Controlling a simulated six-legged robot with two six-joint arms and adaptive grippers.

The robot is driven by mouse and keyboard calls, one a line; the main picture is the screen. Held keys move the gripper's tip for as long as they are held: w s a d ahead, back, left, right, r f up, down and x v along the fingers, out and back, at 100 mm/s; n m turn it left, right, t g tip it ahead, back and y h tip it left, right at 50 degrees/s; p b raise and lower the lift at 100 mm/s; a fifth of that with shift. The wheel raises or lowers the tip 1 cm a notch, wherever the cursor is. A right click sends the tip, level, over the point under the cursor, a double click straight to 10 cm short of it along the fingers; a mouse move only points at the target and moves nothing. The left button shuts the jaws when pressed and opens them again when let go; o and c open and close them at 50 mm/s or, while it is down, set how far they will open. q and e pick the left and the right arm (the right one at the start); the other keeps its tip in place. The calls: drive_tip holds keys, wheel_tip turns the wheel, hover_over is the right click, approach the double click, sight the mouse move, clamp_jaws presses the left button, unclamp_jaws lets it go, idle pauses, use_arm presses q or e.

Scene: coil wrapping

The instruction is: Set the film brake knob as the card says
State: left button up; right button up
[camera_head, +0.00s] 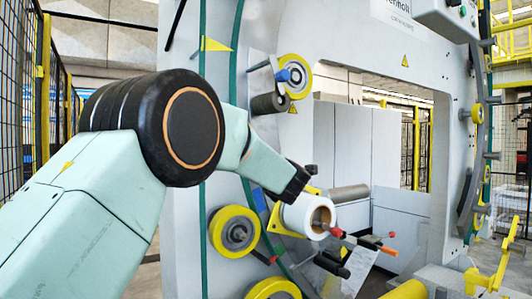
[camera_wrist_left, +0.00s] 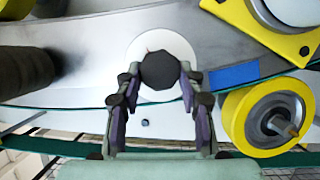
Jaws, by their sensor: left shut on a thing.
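In the left wrist view, the dark, many-sided knob (camera_wrist_left: 159,70) stands in front of a round white disc (camera_wrist_left: 183,52) on the grey ring. The two fingers of my left gripper (camera_wrist_left: 160,84) lie on either side of it and are closed on it. In the head view, my left gripper (camera_head: 296,183) is at the ring, just above the white film roll (camera_head: 300,216); the knob is hidden there behind my gripper and arm. I cannot make out a card with a setting, nor any pointer or marks on the knob. My right gripper is not in view.
A yellow-rimmed roller (camera_head: 234,231) sits low on the ring; it also shows beside the gripper in the wrist view (camera_wrist_left: 268,118). Red- and orange-tipped rods (camera_head: 368,243) stick out right of the film roll. The wide machine opening (camera_head: 375,130) is to the right.

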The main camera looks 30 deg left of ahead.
use_arm(q)
drive_tip(key=shift+w+d+r+m+g+h+p, duration=0.15)
drive_tip(key=shift+m+g+p, duration=0.65)
drive_tip(key=shift+m, duration=0.85)
drive_tip(key=shift+m+g+h+p, duration=0.1)
drive_tip(key=shift+m+g+p, duration=0.7)
drive_tip(key=shift+m, duration=0.8)
drive_tip(key=shift+w+d+r+m+g+h+p, duration=0.15)
drive_tip(key=shift+m+g+p, duration=0.65)
drive_tip(key=shift+m, duration=0.85)
drive_tip(key=shift+s+f, duration=0.1)
drive_tip(key=shift+f, duration=0.1)
drive_tip(key=o, duration=0.8)
drive_tip(key=shift+c, duration=0.2)
drive_tip(key=o, duration=0.4)
drive_tip(key=shift+d+r, duration=0.15)
drive_tip(key=shift+r, duration=0.1)
drive_tip(key=shift+s+r, duration=0.1)
